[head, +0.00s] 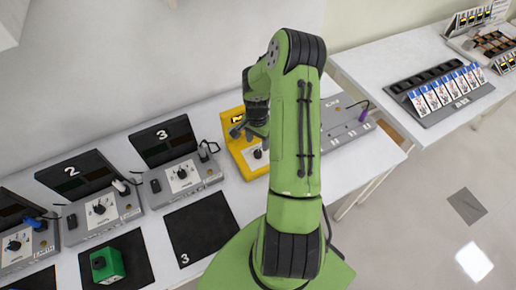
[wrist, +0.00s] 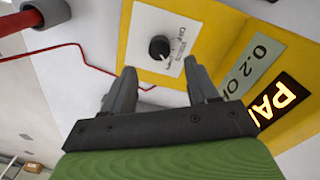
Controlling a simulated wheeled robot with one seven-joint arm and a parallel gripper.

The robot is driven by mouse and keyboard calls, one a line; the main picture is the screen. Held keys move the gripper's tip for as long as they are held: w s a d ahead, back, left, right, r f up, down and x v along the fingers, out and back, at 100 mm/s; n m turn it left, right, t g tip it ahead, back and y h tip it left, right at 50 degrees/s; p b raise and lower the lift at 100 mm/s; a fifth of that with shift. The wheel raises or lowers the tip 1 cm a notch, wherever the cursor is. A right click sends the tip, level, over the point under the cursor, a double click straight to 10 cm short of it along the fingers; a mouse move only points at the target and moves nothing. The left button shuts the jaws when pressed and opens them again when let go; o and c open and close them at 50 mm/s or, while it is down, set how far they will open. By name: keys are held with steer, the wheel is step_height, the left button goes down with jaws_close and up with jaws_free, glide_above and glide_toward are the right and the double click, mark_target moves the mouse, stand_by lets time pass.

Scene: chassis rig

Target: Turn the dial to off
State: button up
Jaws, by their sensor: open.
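The dial is a black round knob (wrist: 159,47) on a white plate in the yellow unit (wrist: 225,25). In the wrist view its pointer mark faces down and the lettering around it is too small to read. In the head view the dial (head: 258,154) sits on the front of the yellow unit (head: 247,165), partly beside my arm. My gripper (wrist: 160,78) is open and empty, with its two fingers apart below the knob in the wrist view, not touching it. In the head view my gripper (head: 247,130) is over the yellow unit.
Grey numbered stations (head: 182,177) with their own dials stand to the left. A green box (head: 108,265) rests on a black mat. A grey panel (head: 345,120) lies right of the yellow unit.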

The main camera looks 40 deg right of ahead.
mark_target(258, 152)
steer(key=f, duration=0.5)
steer(key=shift+s+a, duration=0.15)
steer(key=shift+a, duration=0.1)
steer(key=shift+d+f, duration=0.15)
steer(key=shift+f, duration=0.3)
steer(key=c, duration=1)
steer(key=shift+c, duration=0.2)
